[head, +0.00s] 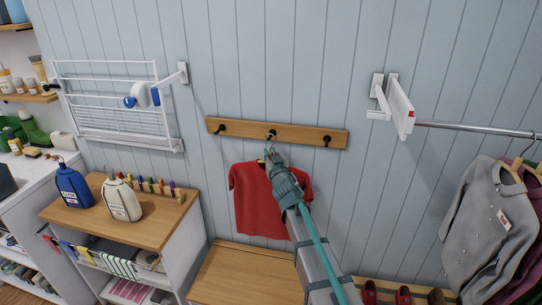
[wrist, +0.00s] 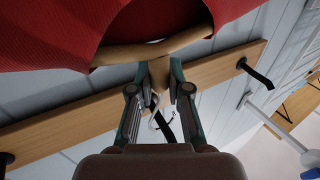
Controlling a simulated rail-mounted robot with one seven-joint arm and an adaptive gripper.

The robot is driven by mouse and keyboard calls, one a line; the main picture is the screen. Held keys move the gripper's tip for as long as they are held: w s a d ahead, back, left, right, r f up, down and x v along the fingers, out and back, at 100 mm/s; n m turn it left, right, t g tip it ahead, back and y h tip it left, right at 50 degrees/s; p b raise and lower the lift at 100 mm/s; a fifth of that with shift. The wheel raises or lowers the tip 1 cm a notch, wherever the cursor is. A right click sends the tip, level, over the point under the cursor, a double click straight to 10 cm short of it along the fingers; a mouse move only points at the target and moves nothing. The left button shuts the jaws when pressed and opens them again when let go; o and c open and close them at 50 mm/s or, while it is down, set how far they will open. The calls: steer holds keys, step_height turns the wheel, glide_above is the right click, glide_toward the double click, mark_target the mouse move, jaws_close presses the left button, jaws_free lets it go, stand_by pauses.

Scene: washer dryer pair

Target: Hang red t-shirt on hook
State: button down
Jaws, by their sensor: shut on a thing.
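The red t-shirt (head: 248,200) hangs on a wooden hanger, below the middle of a wooden hook rail (head: 300,134). My gripper (head: 270,157) is shut on the hanger's neck, just under the middle hook (head: 271,134). In the wrist view, the fingers (wrist: 160,78) close on the neck below the wooden hanger arms (wrist: 155,49), with the red t-shirt (wrist: 50,35) at the top. The hanger's metal hook shows between the fingers, close to a black rail hook (wrist: 166,127). I cannot tell whether it is seated there. My arm hides part of the shirt.
The left hook (head: 221,129) and right hook (head: 327,141) are bare. A wooden bench (head: 240,275) stands below. A white folding rack (head: 110,105) is at left, and a rod (head: 470,129) with hanging clothes is at right. Bottles stand on a wooden-topped cabinet (head: 150,228).

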steer(key=c, duration=1)
jaws_free()
steer(key=shift+c, duration=0.2)
steer(key=v, duration=1.2)
steer(key=s+d+f+m+g+h, duration=0.15)
steer(key=s+d+f+g, duration=0.3)
steer(key=f, duration=0.65)
steer(key=s+d+f+g+h, duration=0.35)
steer(key=s+d+f, duration=0.2)
steer(key=f, duration=0.65)
steer(key=s+d+f+g+h, duration=0.2)
steer(key=s+d+f+g, duration=0.3)
steer(key=f, duration=0.6)
steer(key=s+d+f+g, duration=0.2)
steer(key=s+f, duration=0.4)
steer(key=s, duration=0.7)
steer(key=s+d+f+m+g, duration=0.1)
steer(key=s+f+g, duration=0.4)
steer(key=s, duration=0.9)
steer(key=s+d+f+m+g+y, duration=0.1)
steer(key=s+d+f+g, duration=0.2)
steer(key=s+f, duration=0.6)
steer(key=s+g, duration=0.1)
steer(key=s, duration=0.3)
steer(key=shift+s+d, duration=0.3)
steer(key=shift+s, duration=0.05)
